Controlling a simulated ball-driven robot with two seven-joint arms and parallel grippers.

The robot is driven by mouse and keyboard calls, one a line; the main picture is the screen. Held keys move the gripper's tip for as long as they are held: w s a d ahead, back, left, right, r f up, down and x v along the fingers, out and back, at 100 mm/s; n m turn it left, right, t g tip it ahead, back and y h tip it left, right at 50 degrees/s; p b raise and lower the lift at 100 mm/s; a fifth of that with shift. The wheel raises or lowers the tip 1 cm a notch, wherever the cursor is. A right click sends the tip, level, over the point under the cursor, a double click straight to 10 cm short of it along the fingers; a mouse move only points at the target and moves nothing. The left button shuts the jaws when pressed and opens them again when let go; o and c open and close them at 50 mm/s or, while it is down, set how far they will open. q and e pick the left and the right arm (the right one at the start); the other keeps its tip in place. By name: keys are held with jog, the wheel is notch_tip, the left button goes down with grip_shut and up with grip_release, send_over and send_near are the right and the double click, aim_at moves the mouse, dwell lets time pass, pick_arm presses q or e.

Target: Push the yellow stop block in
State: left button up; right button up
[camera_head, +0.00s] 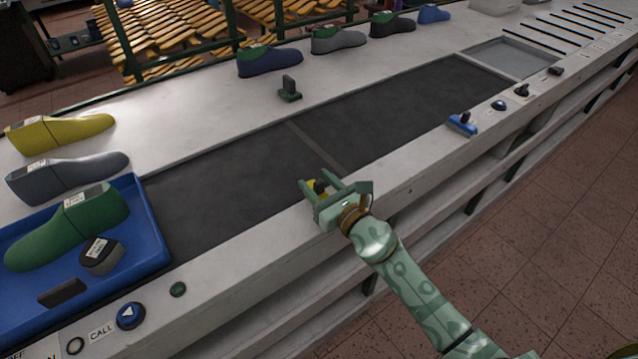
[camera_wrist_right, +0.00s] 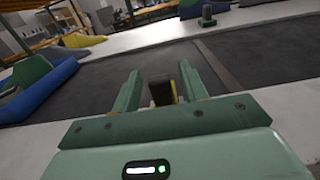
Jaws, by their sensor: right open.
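The yellow stop block (camera_head: 313,186) sits at the near edge of the dark conveyor belt, by the strip across it. A dark upright piece stands on it. My right gripper (camera_head: 324,182) is open, with its fingers on either side of the block's dark piece. In the right wrist view the dark piece (camera_wrist_right: 163,92) shows between the two fingers, and a bit of yellow (camera_wrist_right: 183,98) shows beside it. Most of the block is hidden by the gripper, and I cannot tell whether it touches. My left gripper is not in view.
A blue tray (camera_head: 158,232) with a green shoe last (camera_head: 70,226) stands at the left end. A green stop block (camera_head: 289,91) is on the belt's far side, and a blue one (camera_head: 462,124) on the near ledge. Several lasts line the far side.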

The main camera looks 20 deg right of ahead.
grip_shut()
jog(key=shift+x, duration=1.3)
jog(key=shift+c, duration=2.2)
grip_release()
jog(key=shift+r, duration=0.1)
jog(key=o, duration=0.4)
jog(key=shift+w, duration=0.1)
jog(key=shift+o, duration=0.2)
jog(key=v, duration=1.6)
jog(key=shift+s+b, duration=0.2)
jog(key=shift+b, duration=0.1)
